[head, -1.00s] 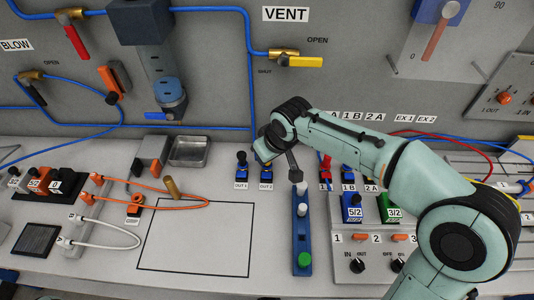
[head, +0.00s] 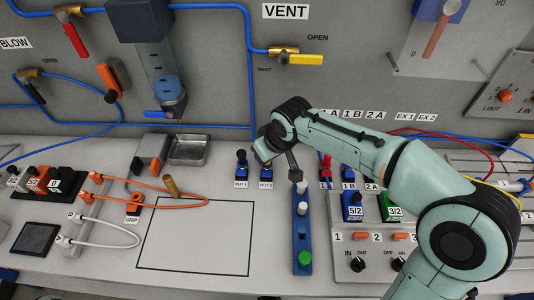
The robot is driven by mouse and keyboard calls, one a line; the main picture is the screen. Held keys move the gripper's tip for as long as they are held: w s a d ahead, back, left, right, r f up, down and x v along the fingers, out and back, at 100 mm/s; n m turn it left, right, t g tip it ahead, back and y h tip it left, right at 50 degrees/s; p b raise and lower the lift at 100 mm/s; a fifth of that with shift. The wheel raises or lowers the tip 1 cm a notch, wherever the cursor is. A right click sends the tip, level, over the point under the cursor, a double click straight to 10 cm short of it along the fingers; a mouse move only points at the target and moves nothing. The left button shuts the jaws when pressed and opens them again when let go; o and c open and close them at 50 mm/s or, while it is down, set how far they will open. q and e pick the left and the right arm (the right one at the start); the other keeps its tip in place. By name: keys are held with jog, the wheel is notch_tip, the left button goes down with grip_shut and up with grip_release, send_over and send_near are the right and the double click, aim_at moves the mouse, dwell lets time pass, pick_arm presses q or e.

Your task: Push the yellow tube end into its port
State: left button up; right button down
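A thin yellow tube (head: 507,189) shows at the right edge, curving behind my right arm. Its end and its port are not visible; the arm covers much of that area. My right arm reaches in from the lower right across the panel. Its gripper end (head: 292,165) is small and dark, pointing down just above the blue block with a white knob (head: 302,188). I cannot make out its fingers, whether they touch the knob, or whether they hold anything. My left gripper is not in view.
Blue fittings OUT 1 (head: 241,170) and OUT 2 (head: 266,172) stand left of the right gripper. Numbered orange switches (head: 361,236) and blue and green valves (head: 352,207) sit below the arm. An outlined rectangle (head: 147,232) on the bench is empty. Orange and white tubes loop at left.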

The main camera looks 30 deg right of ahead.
jog(key=shift+f, duration=0.2)
jog(key=c, duration=1)
grip_release()
jog(key=shift+o, duration=0.2)
jog(key=shift+o, duration=0.3)
jog(key=shift+s, duration=0.1)
jog(key=shift+o, duration=1)
jog(key=shift+a, duration=0.1)
